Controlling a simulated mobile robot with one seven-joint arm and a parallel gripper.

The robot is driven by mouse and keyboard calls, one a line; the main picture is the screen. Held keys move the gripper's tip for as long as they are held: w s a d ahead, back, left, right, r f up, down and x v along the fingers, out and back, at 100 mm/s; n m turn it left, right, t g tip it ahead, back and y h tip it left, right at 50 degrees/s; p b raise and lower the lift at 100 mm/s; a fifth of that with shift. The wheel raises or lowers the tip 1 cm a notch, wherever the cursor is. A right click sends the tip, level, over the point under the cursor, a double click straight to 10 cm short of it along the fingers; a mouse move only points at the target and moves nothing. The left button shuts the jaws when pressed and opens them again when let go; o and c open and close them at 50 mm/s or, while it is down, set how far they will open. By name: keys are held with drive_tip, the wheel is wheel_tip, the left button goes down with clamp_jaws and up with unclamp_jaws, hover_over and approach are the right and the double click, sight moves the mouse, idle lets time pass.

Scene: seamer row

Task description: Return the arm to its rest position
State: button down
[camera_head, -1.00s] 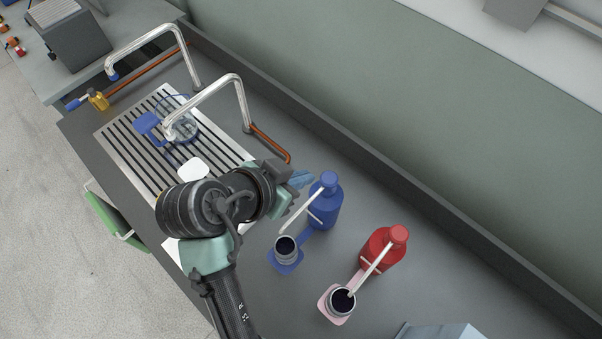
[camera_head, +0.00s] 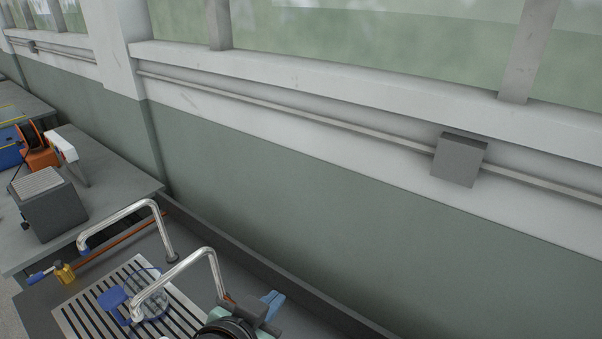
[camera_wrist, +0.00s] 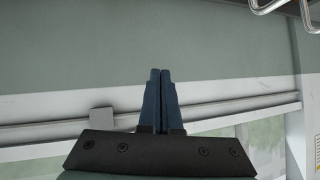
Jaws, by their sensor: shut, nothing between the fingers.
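My gripper (camera_wrist: 160,75) shows in the wrist view with its two dark blue fingers together and nothing between them. Behind the fingers are the green wall and the rail. In the head view my gripper (camera_head: 272,300) shows at the bottom, its blue fingers pointing up and to the right, in front of the bench's back edge. Most of my arm is below the frame.
Two bent metal pipes, the near one (camera_head: 212,262) and the far one (camera_head: 122,207), rise from the bench by a slotted grate (camera_head: 85,312) with a blue-handled thing (camera_head: 113,298). A grey box (camera_head: 459,160) is on the wall rail. A grey block (camera_head: 48,205) stands on the left table.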

drive_tip(key=w+r+n+t+y, duration=0.1)
drive_tip(key=w+r+t, duration=0.15)
drive_tip(key=r, duration=0.45)
drive_tip(key=w+r+n+t, duration=0.1)
drive_tip(key=w+r+t, duration=0.15)
drive_tip(key=r, duration=0.35)
drive_tip(key=s+d+r+n+t, duration=0.1)
drive_tip(key=s+r+t, duration=0.3)
drive_tip(key=r, duration=0.5)
drive_tip(key=s+d+r+n+t+y+b, duration=0.1)
drive_tip(key=s+r+t, duration=0.3)
drive_tip(key=r, duration=0.6)
drive_tip(key=s+d+r+n+t+y+b, duration=0.1)
drive_tip(key=s+d+r+t, duration=0.1)
drive_tip(key=s+r, duration=0.3)
wheel_tip(320, 180, up, 5)
drive_tip(key=shift+d+f+n+t, duration=0.1)
drive_tip(key=shift+d+n+t, duration=0.3)
drive_tip(key=shift+t, duration=0.5)
drive_tip(key=c, duration=1.5)
unclamp_jaws()
drive_tip(key=shift+w+a, duration=0.1)
drive_tip(key=shift+c, duration=0.2)
